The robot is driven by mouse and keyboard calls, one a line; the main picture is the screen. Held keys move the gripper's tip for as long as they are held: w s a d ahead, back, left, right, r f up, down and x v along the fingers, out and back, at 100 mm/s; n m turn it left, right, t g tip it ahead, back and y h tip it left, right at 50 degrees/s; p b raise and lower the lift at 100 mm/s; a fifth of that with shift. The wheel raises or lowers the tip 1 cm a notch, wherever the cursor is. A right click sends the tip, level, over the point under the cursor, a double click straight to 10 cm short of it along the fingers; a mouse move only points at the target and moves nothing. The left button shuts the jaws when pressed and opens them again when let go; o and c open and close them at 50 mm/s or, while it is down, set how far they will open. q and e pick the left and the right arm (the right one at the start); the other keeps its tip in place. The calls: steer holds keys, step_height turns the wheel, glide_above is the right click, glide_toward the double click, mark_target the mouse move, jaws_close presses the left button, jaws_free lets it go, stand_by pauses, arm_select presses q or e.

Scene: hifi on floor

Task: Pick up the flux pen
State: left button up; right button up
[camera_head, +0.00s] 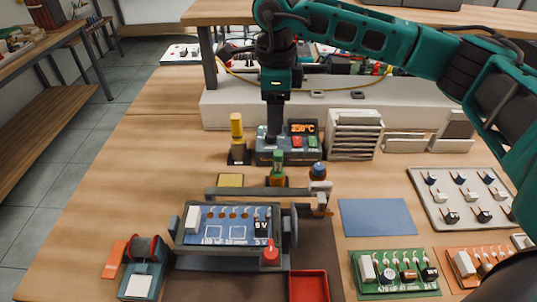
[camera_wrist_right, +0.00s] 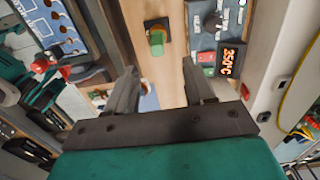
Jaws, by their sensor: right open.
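A pen with a green cap and an orange lower part (camera_head: 278,163), which I take for the flux pen, stands upright in a small dark holder in front of the soldering station. In the right wrist view its green top (camera_wrist_right: 157,40) shows beyond the fingers, in line with the gap between them. My right gripper (camera_head: 273,137) points down at the front of the station in the head view, above and behind the pen. Its fingers (camera_wrist_right: 161,84) are apart, with nothing held between them. My left gripper is not in view.
The soldering station (camera_head: 303,155) with a lit display stands just behind the pen. A yellow-handled tool (camera_head: 237,130) stands to its left. A blue-capped bottle (camera_head: 318,172) is close on the right. A board holder's grey bar (camera_head: 240,192) lies in front. A blue mat (camera_head: 377,217) is bare.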

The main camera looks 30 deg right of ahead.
mark_target(278, 153)
steer(key=f, duration=0.7)
steer(key=shift+s+f, duration=0.15)
steer(key=shift+s, duration=0.1)
steer(key=f, duration=0.2)
steer(key=f+p, duration=0.1)
steer(key=f, duration=0.1)
steer(key=shift+s+d, duration=0.25)
steer(key=shift+d, duration=0.05)
steer(key=shift+f, duration=0.7)
steer(key=shift+c, duration=0.5)
jaws_close()
